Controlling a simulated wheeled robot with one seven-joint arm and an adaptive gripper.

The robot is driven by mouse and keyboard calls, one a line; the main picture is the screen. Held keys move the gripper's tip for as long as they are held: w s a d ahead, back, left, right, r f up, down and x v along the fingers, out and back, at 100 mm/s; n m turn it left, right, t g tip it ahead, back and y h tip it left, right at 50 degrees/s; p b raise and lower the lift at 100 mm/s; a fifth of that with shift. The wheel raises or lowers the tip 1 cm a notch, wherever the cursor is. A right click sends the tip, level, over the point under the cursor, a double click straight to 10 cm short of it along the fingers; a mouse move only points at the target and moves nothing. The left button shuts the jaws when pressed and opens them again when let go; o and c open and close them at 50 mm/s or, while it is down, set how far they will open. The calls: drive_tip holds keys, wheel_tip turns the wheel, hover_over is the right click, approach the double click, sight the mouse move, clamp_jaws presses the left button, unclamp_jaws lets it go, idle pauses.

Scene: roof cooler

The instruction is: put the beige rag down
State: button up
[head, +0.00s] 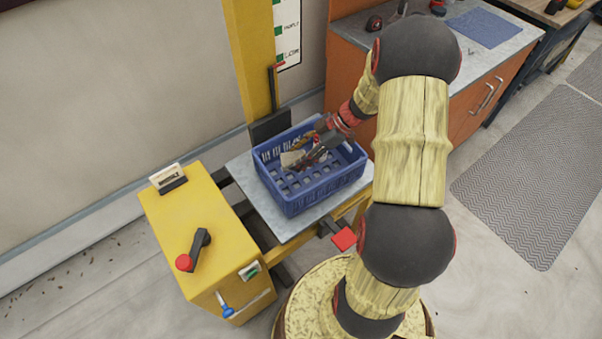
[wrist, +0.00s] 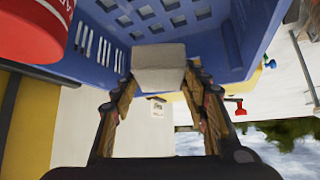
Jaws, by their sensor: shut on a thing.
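My gripper (head: 301,157) reaches down into the outline of a blue crate (head: 310,199). It is shut on the beige rag (head: 290,158), a small pale piece at the fingertips. In the wrist view the rag (wrist: 160,66) sits between the two fingertips of my gripper (wrist: 160,82), with the slotted blue crate wall (wrist: 85,55) close around it. I cannot tell whether the rag touches the crate floor. The fingers hide part of the crate's inside.
The crate stands on a grey platform (head: 243,172) beside a yellow column (head: 247,45). A yellow cabinet with a lever (head: 200,245) is at the left. An orange counter (head: 350,62) stands behind. A red lettered object (wrist: 32,28) is near the gripper in the wrist view.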

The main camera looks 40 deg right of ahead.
wheel_tip(320, 180, down, 9)
drive_tip(key=b, duration=0.3)
drive_tip(key=shift+f, duration=0.2)
drive_tip(key=shift+f, duration=0.2)
drive_tip(key=o, duration=0.7)
drive_tip(key=shift+o, duration=0.8)
drive_tip(key=shift+r, duration=0.1)
